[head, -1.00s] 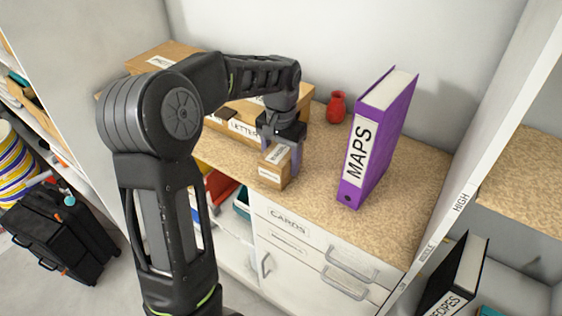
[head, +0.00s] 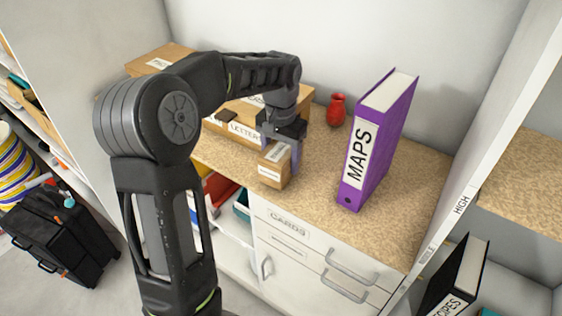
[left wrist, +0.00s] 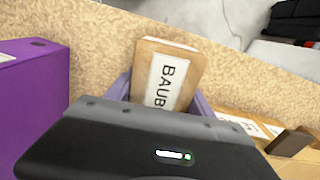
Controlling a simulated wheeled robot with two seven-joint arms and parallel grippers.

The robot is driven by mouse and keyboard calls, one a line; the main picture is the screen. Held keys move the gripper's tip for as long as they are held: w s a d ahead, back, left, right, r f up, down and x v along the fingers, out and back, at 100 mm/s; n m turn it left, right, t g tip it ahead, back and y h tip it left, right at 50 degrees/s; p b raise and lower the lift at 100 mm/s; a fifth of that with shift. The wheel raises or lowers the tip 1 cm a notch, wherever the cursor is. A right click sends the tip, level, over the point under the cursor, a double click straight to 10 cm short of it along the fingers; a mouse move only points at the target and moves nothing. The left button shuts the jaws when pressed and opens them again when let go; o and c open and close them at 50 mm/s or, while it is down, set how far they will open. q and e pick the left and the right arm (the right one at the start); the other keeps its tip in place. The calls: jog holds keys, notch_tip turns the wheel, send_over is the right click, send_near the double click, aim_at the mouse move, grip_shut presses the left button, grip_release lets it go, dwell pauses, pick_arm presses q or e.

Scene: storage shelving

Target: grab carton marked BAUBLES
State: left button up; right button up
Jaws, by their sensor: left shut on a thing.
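The small brown carton (head: 273,172) stands on the speckled shelf top near its front edge. In the left wrist view the carton (left wrist: 170,72) has a white label reading "BAUB", with the rest hidden behind my gripper. My left gripper (head: 281,150) is over the carton from above, with its purple-grey fingers on either side, shut on it. In the left wrist view the fingers of my left gripper (left wrist: 160,95) flank the carton. I cannot see clear space under the carton. My right gripper is in neither view.
A purple MAPS binder (head: 378,140) stands to the right of the carton, with a red vase (head: 336,109) behind. A LETTERS box (head: 232,128) and other cartons (head: 157,57) are at left. Drawers (head: 318,250) lie below the front edge.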

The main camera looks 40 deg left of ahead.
pick_arm(q)
notch_tip(320, 180, up, 7)
jog(key=shift+r, duration=0.1)
notch_tip(320, 180, up, 10)
jog(key=p, duration=0.8)
jog(key=shift+f, duration=0.2)
